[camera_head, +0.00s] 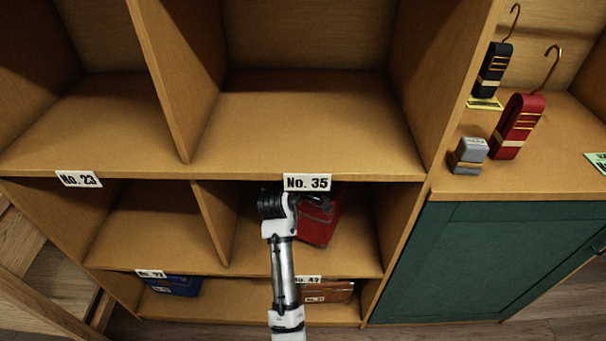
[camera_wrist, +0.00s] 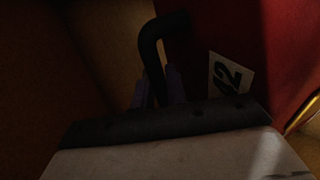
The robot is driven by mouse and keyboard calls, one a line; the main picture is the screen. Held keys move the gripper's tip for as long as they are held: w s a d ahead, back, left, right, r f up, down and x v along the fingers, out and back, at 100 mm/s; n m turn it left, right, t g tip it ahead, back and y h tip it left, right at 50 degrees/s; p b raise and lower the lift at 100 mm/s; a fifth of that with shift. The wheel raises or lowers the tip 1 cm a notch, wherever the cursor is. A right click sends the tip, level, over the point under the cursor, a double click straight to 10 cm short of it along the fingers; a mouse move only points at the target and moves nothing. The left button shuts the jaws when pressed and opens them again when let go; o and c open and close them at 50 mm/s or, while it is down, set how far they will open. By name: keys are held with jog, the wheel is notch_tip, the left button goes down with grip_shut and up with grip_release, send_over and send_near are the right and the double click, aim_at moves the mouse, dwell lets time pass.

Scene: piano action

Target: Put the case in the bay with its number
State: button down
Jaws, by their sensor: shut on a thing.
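The red case (camera_head: 318,226) is inside the middle-row right bay, tilted in the head view. It also fills the right of the wrist view (camera_wrist: 285,55), where its white tag (camera_wrist: 229,76) reads 42. My gripper (camera_wrist: 158,90) is shut on the case's dark curved handle (camera_wrist: 156,38). In the head view my wrist hides the fingers and part of the case. The number plate (camera_head: 307,279) on that bay's lower front edge is partly hidden by my arm; it seems to read No. 42 or 47. I cannot tell whether the case touches the bay floor.
Plates No. 35 (camera_head: 307,183) and No. 23 (camera_head: 79,179) mark empty upper bays. A blue case (camera_head: 173,286) and a brown case (camera_head: 328,292) stand in the bottom row. A divider (camera_head: 217,215) bounds the bay's left. Hangers and a grey block (camera_head: 468,155) sit at right.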

jog(key=shift+f, duration=1.55)
jog(key=c, duration=1.8)
grip_release()
jog(key=shift+f, duration=0.3)
jog(key=o, duration=0.4)
jog(key=shift+r, duration=0.15)
jog(key=v, duration=1.2)
jog(key=shift+b, duration=0.4)
